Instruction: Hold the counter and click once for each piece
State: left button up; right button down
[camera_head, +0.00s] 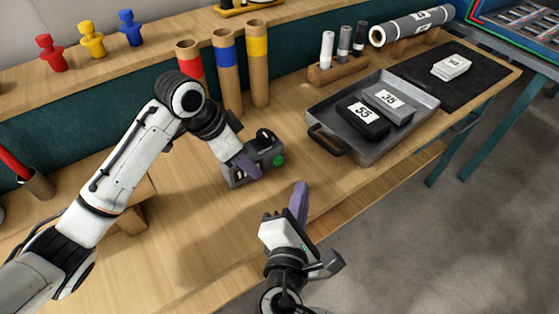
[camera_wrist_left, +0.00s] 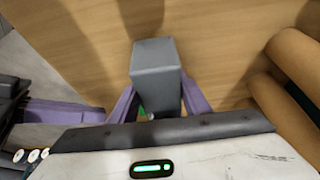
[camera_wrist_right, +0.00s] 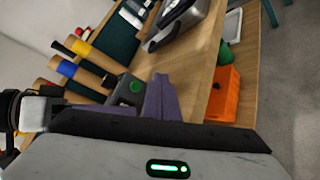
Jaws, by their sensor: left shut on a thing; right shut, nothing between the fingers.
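The counter (camera_head: 236,177) is a grey box with a green round button (camera_head: 279,160) on its right end and a dark ring on top. My left gripper (camera_head: 250,166) is shut on the counter; the left wrist view shows the grey box (camera_wrist_left: 156,62) between its purple fingers. I cannot tell if the counter touches the bench. My right gripper (camera_head: 300,190) is shut and empty, in front of and to the right of the counter, apart from it.
A pale labelled block (camera_head: 451,66) lies on a black mat (camera_head: 487,77) at the right. Red, blue and yellow-banded tubes (camera_head: 227,70) stand behind the counter. A wooden rack (camera_head: 338,70) holds small rolls. The bench front left of the tray is clear. An orange box (camera_wrist_right: 224,92) shows below.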

aim_at(277, 160)
dwell(0.3)
jog(key=shift+s+d, duration=0.6)
jog(key=shift+s, duration=0.15)
jog(key=shift+s+d, duration=0.55)
jog(key=shift+s, duration=0.2)
jog(key=shift+w, duration=0.1)
jog(key=shift+w+a, duration=0.9)
jog(key=shift+w, duration=0.25)
jog(key=shift+w+a, duration=0.85)
jog(key=shift+w, duration=0.3)
jog(key=shift+w+a, duration=0.9)
jog(key=shift+w, duration=0.25)
jog(key=shift+w+a, duration=0.25)
jog(key=shift+w, duration=0.05)
